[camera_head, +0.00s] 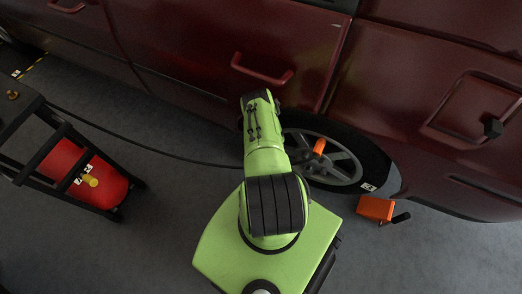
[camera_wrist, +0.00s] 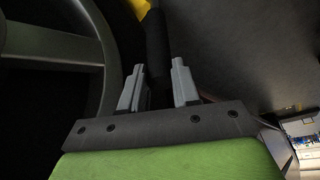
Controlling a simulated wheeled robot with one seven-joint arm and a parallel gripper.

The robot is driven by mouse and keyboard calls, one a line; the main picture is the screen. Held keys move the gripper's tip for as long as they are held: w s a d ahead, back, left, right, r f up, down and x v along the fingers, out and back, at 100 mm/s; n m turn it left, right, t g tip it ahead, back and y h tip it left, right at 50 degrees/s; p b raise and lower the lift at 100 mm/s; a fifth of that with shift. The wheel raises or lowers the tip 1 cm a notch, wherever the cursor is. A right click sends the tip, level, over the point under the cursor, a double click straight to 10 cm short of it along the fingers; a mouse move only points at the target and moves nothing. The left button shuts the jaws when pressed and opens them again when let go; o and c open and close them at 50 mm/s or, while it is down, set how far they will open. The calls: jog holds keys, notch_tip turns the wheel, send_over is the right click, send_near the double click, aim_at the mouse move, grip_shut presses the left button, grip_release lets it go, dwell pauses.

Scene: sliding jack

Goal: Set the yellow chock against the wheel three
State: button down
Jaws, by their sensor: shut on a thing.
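My gripper (camera_wrist: 158,72) is shut on a black handle in the wrist view. A yellow part at the handle's far end, the yellow chock (camera_wrist: 139,7), shows only at the top edge; most of it is out of frame. A wheel rim (camera_wrist: 50,45) and dark tyre lie just left of the handle in the wrist view. In the head view the wheel (camera_head: 345,165) of the dark red car is partly covered by my green arm, which also hides my gripper and the yellow chock. I cannot tell whether the chock touches the tyre.
An orange block with a black handle (camera_head: 374,208) sits on the floor at the wheel's right side. An orange piece (camera_head: 319,146) is at the wheel's hub. A red tank (camera_head: 85,175) in a black frame stands at left, with a dark hose (camera_head: 130,145) running towards the car.

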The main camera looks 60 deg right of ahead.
jog(key=c, duration=0.8)
grip_release()
jog(key=shift+o, duration=0.2)
jog(key=p+v, duration=0.8)
jog(key=v, duration=0.7)
jog(key=shift+s+r, duration=0.15)
jog(key=shift+r, duration=0.15)
jog(key=shift+a, duration=0.15)
